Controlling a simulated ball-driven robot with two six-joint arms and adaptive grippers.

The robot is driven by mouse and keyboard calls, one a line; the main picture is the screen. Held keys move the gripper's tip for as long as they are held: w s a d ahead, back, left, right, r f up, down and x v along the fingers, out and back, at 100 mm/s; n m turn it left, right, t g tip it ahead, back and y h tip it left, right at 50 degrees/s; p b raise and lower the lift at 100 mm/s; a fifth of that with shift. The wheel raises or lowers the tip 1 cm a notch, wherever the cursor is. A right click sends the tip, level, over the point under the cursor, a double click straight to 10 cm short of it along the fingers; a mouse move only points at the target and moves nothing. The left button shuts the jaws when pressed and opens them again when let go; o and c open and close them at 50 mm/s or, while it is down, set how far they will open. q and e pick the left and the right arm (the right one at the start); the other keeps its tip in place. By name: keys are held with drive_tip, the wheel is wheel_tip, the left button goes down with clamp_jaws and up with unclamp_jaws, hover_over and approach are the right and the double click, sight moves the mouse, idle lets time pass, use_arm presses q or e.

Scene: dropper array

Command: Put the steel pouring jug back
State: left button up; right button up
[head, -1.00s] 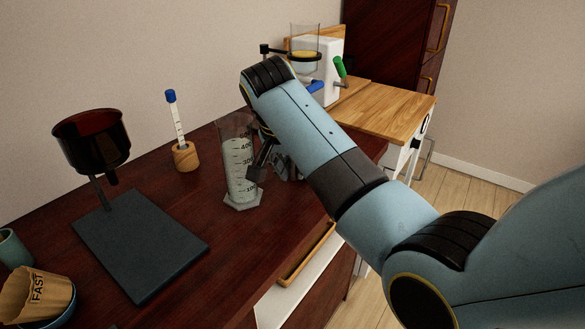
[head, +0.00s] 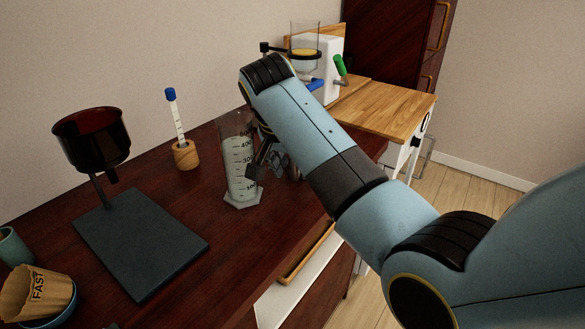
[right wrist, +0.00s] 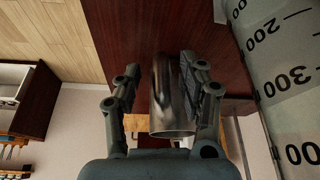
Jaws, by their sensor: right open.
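The steel pouring jug (right wrist: 172,95) shows in the right wrist view as a shiny metal cylinder between the two fingers of my right gripper (right wrist: 163,78). The fingers are spread, one on each side of the jug. The right finger looks very close to its wall; I cannot tell whether it touches. In the head view my right gripper (head: 272,160) is partly hidden behind the measuring cylinder and my arm. The jug cannot be made out clearly there. My left gripper is not in view.
A clear graduated cylinder (head: 238,170) stands right beside my right gripper and fills the right side of the wrist view. A dripper stand (head: 140,245), a thermometer in a wooden holder (head: 185,156) and a filter cup (head: 35,292) are farther left on the dark counter (head: 225,245).

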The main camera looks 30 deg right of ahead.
drive_tip(key=v, duration=1.1)
drive_tip(key=shift+a, duration=0.15)
drive_tip(key=shift+s+r, duration=0.1)
drive_tip(key=shift+s, duration=0.05)
